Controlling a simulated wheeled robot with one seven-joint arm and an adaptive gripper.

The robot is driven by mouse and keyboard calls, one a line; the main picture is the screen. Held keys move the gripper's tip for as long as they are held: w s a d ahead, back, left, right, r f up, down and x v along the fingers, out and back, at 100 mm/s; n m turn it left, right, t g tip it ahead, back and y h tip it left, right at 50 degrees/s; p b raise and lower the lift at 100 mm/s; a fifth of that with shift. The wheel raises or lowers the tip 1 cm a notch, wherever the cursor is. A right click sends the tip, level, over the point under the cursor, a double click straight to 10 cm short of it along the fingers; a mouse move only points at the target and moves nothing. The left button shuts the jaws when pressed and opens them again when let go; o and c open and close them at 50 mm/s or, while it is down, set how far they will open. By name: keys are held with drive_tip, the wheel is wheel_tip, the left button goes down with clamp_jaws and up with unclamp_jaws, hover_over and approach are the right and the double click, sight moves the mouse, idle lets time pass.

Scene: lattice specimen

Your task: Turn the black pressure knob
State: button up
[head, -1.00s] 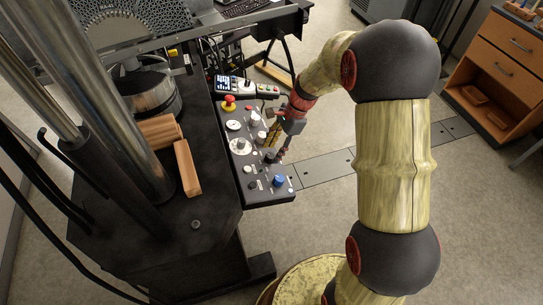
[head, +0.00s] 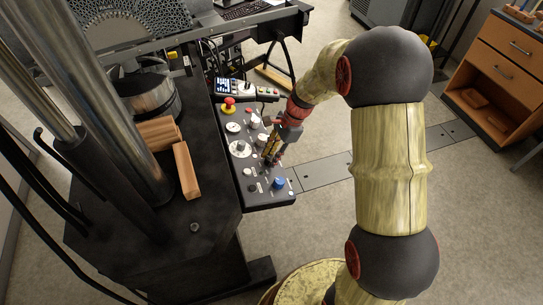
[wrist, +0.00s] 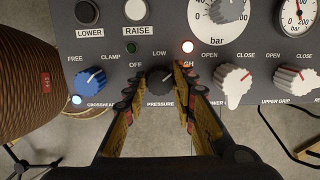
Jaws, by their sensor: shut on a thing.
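A white pointer line shows on the knob. In the wrist view my gripper (wrist: 160,88) has one finger on each side of the knob and is shut on it. The fingers cover part of the lettering around the knob. In the head view my gripper (head: 268,157) reaches down to the panel (head: 257,201), and the knob is hidden or too small to make out there.
LOWER (wrist: 87,12) and RAISE (wrist: 136,10) buttons and a bar gauge (wrist: 218,14) lie above. Wooden blocks (head: 186,170) rest on the machine beside the panel.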

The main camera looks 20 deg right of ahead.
drive_tip(key=c, duration=0.3)
drive_tip(key=shift+r+n+p, duration=0.1)
drive_tip(key=shift+n+p, duration=0.25)
drive_tip(key=shift+n, duration=0.05)
drive_tip(key=shift+n+p, duration=0.8)
drive_tip(key=shift+n, duration=0.2)
drive_tip(key=n+p, duration=0.2)
drive_tip(key=n, duration=0.1)
drive_tip(key=shift+n+g, duration=0.3)
drive_tip(key=shift+g, duration=0.1)
drive_tip(key=n+p, duration=0.1)
drive_tip(key=n, duration=0.2)
drive_tip(key=shift+n+h+p, duration=0.3)
drive_tip(key=shift+n, duration=0.1)
drive_tip(key=n, duration=0.2)
drive_tip(key=n+p, duration=0.1)
drive_tip(key=n, duration=0.2)
drive_tip(key=shift+g+h, duration=0.3)
drive_tip(key=shift+h, duration=0.1)
drive_tip(key=shift+n+h+p, duration=0.3)
drive_tip(key=shift+n+p, duration=0.1)
drive_tip(key=shift+n, duration=2.1)
